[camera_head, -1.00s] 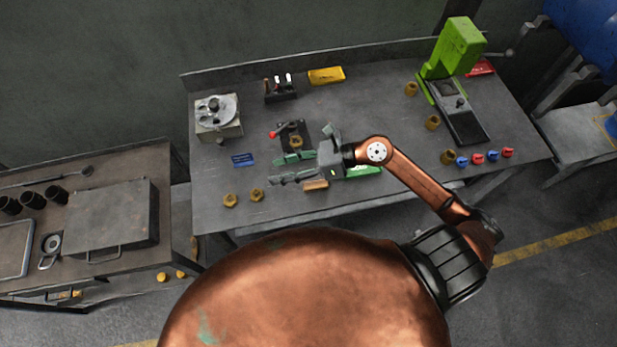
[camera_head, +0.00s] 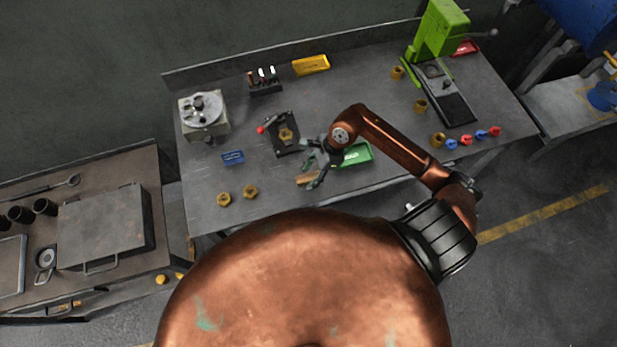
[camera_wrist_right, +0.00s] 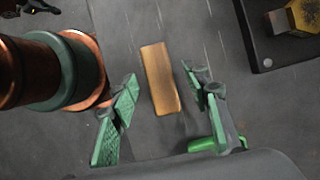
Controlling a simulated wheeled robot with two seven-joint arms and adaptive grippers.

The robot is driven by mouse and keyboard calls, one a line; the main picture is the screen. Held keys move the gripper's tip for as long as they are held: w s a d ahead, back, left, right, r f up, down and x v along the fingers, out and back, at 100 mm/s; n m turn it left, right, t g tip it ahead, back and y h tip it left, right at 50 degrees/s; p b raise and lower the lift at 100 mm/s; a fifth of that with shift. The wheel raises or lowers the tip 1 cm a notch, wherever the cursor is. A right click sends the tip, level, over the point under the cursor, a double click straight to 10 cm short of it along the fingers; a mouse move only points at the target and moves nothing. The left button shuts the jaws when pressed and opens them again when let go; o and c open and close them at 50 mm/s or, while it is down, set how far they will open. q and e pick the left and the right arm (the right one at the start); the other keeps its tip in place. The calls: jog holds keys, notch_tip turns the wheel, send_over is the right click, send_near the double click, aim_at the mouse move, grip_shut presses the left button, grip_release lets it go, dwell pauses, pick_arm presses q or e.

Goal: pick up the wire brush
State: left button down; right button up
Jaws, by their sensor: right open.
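The wire brush shows as a small tan wooden block (camera_head: 305,180) lying on the workbench near its front edge. In the right wrist view the block (camera_wrist_right: 160,78) lies lengthwise between the finger lines; bristles are not visible. My right gripper (camera_head: 312,171) is over the block, its green-padded fingers spread. In the right wrist view the gripper (camera_wrist_right: 163,110) is open and empty, with one finger on each side of the block and gaps to both. Contact is not seen. My left gripper is not in view.
A dark fixture with a brass nut (camera_head: 286,134) stands behind the brush. A green tray (camera_head: 357,154) is close on the right, partly under my right arm. A blue tray (camera_head: 233,157) and two brass nuts (camera_head: 237,195) lie left. The bench between is clear.

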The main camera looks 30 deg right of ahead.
jog(key=shift+a+f, duration=0.25)
jog(key=shift+f, duration=0.45)
jog(key=shift+c, duration=0.2)
grip_shut()
